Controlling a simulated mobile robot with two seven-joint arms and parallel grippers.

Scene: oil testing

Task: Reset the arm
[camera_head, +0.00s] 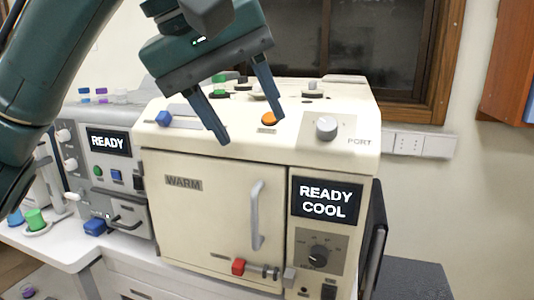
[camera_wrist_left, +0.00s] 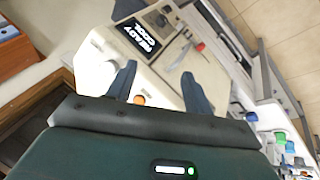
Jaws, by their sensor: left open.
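My left gripper (camera_head: 252,118) is open and empty. In the head view it hangs above the top of a cream oven-like machine (camera_head: 210,220), its fingers pointing down and apart. An orange button (camera_head: 268,118) on the machine's top lies close by the right finger; I cannot tell whether they touch. In the left wrist view the two fingers (camera_wrist_left: 160,84) are spread, with the orange button (camera_wrist_left: 139,100) between them near the left one. The machine's display (camera_head: 325,200) reads READY COOL. My right gripper is in neither view.
A grey machine (camera_head: 98,175) with a READY display stands at the left. A white bench (camera_head: 60,252) holds a green-capped item (camera_head: 35,220) and a blue item (camera_head: 95,227). A wooden window frame (camera_head: 447,60) and a wall cabinet (camera_head: 508,70) are behind. Space above the machine's right side is clear.

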